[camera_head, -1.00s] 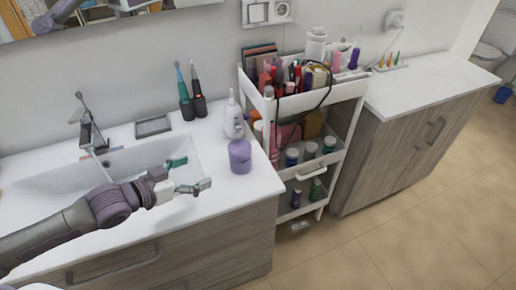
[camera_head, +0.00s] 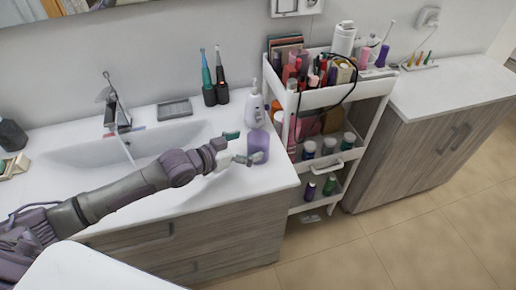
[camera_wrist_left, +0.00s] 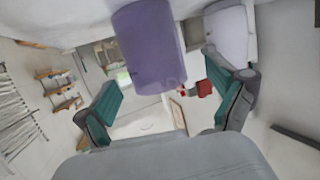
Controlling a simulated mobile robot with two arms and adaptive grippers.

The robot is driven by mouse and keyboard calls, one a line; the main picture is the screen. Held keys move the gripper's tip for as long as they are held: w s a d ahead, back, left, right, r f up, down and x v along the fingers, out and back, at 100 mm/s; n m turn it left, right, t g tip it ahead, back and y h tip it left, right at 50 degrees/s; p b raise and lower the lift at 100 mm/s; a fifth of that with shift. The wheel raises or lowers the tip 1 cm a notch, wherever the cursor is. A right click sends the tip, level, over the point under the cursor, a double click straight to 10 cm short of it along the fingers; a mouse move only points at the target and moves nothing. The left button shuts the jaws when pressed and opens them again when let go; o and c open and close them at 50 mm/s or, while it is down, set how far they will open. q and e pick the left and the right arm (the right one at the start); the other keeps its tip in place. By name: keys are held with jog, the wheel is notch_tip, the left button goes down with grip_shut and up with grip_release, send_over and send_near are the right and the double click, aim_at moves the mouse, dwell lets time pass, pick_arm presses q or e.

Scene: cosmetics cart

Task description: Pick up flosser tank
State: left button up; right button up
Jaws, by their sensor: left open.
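The flosser tank is a purple, translucent-looking cylinder (camera_head: 260,146) standing upright on the white counter near its right end, beside the sink. The white flosser body (camera_head: 254,110) stands just behind it. My left gripper (camera_head: 241,147) is open with green-padded fingers, at the tank's left side and pointing toward it. In the left wrist view the tank (camera_wrist_left: 150,45) shows large at the top, between and beyond the open fingers (camera_wrist_left: 170,98). I cannot tell whether a finger touches it. My right gripper is not in view.
Two electric toothbrushes (camera_head: 214,82) stand behind, near a grey soap dish (camera_head: 174,108). The sink basin (camera_head: 150,140) lies under my left arm. A loaded white cart (camera_head: 343,95) stands right of the counter. A dark object (camera_head: 11,134) sits at far left.

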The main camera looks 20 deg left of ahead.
aim_at(266, 140)
pick_arm(q)
jog(key=x, duration=0.4)
jog(key=shift+d+p, duration=0.25)
jog(key=shift+p, duration=0.15)
jog(key=shift+s, duration=0.1)
jog(key=shift+c, duration=0.8)
jog(key=c, duration=1.2)
